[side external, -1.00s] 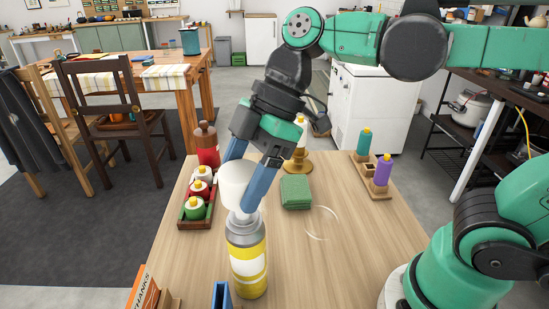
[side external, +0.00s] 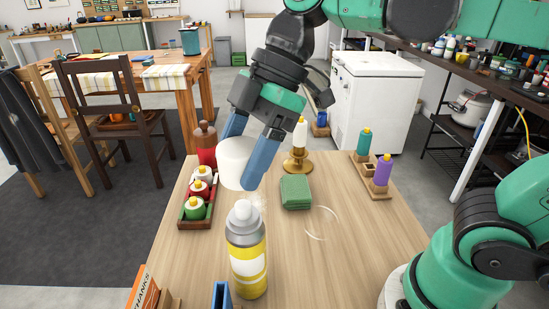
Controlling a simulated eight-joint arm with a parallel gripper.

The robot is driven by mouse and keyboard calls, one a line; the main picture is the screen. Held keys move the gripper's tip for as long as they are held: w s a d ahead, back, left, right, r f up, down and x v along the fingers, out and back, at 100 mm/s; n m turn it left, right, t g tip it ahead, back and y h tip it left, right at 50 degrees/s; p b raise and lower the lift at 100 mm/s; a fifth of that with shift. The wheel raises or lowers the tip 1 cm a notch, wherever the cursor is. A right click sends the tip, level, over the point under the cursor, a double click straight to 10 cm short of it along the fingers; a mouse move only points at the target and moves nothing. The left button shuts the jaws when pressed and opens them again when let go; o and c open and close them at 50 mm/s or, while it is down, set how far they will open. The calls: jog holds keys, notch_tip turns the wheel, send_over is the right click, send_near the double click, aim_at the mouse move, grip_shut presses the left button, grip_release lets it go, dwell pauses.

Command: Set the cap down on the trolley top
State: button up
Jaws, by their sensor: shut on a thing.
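The white cap (side external: 236,157) is held between the blue fingers of my gripper (side external: 248,163). It is in the air above and slightly behind the yellow and grey spray can (side external: 246,262). The can stands upright on the wooden trolley top (side external: 330,262), and its white nozzle is uncovered. A gap shows between the cap and the can. My gripper is tilted, its fingers pointing down toward the trolley top.
A red tray with several bottles (side external: 195,205) and a dark red bottle (side external: 205,143) stand at left. The trolley's right front is clear.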

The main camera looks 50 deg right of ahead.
aim_at(290, 275)
jog(key=shift+d+f+n, duration=0.2)
jog(key=shift+d+n, duration=0.2)
jog(key=s+d+f+n+g, duration=0.2)
jog(key=d+n+g, duration=0.2)
jog(key=d+n, duration=0.3)
jog(key=shift+n+h, duration=0.3)
jog(key=shift+n, duration=0.2)
jog(key=f, duration=1.3)
jog(key=a+f, duration=0.1)
jog(key=f, duration=0.6)
jog(key=shift+s, duration=0.3)
jog(key=o, duration=1.3)
jog(key=shift+r, duration=0.1)
